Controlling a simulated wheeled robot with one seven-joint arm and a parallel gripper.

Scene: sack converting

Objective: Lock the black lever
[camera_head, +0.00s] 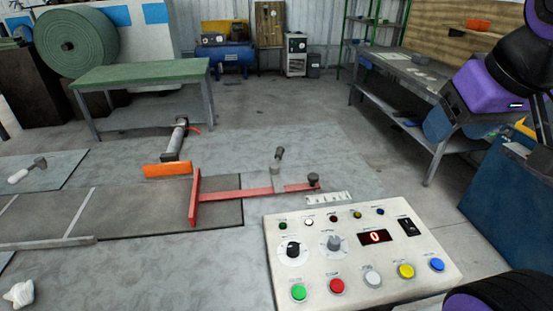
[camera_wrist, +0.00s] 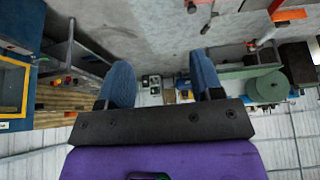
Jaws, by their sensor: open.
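The black lever (camera_head: 279,154) is a short dark grip on a grey metal stem, standing tilted upward beside a red bar (camera_head: 245,194) on the bench. The red bar ends in a black knob (camera_head: 313,180) at the right and a red crosspiece at the left. A dark grip that looks like the lever also shows at the top of the wrist view (camera_wrist: 208,24), upside down. My gripper (camera_wrist: 160,62) is open, with two blue fingers apart and nothing between them. In the head view its purple body is at the upper right, well away from the lever.
A control panel (camera_head: 352,287) with buttons and knobs stands in front, right of the bar. A white scale strip (camera_head: 328,198) lies near the knob. An orange plate (camera_head: 167,170) with a cylinder (camera_head: 175,141) is at the left. A grey workbench (camera_head: 420,75) stands at the right.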

